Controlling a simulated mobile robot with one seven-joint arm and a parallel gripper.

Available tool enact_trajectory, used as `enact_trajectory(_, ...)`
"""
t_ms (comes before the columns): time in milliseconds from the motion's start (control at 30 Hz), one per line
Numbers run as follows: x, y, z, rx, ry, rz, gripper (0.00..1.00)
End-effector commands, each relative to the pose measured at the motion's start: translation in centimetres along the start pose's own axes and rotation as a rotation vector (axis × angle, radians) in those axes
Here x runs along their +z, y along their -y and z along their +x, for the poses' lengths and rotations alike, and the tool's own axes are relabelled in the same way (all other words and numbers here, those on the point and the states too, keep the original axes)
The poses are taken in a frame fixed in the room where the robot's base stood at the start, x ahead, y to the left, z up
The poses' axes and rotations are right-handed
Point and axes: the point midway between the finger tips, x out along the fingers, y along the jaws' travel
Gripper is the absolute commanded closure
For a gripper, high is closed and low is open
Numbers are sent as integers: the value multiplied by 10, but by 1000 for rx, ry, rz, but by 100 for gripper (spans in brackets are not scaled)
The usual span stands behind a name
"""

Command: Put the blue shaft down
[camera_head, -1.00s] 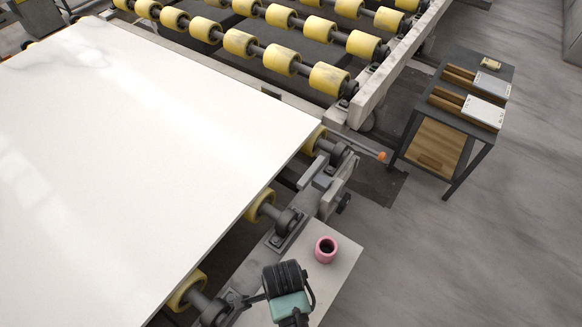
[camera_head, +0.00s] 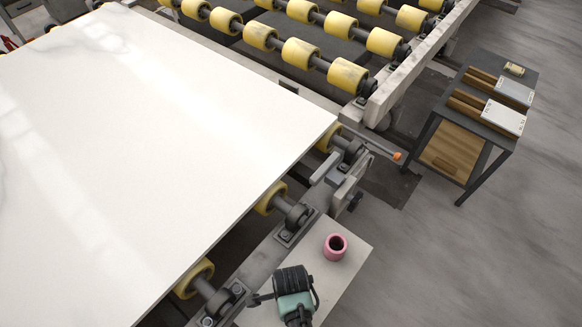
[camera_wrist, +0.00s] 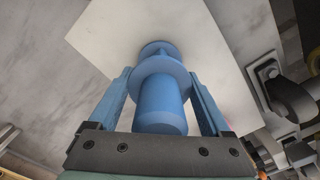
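The blue shaft (camera_wrist: 160,103) shows in the wrist view between the fingers of my gripper (camera_wrist: 161,80). It has a thick rounded end towards the wrist camera, a wide round collar, and a narrower part beyond it. The blue fingers close in on both sides of the collar, and the shaft looks held. A pale flat panel (camera_wrist: 105,40) lies behind the shaft. The far end of the shaft is partly hidden by the collar, so I cannot tell whether it touches the panel.
A large white slab (camera_head: 150,150) lies left. A dark side table (camera_head: 487,141) stands right on open floor.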

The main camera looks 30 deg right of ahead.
Motion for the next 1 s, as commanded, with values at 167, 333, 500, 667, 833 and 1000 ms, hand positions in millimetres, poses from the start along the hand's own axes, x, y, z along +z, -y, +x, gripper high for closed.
enact_trajectory(167, 0, 0, 0, 0, 0, 0, 0)
enact_trajectory(333, 0, 0, -1, 0, 0, 0, 0)
enact_trajectory(500, 0, 1, -13, -3, 0, 0, 0)
enact_trajectory(667, 0, 0, -41, -3, 0, 0, 0)
enact_trajectory(833, 0, 1, -76, -4, 0, 0, 0)
enact_trajectory(1000, 0, 1, -104, -3, 0, 0, 0)
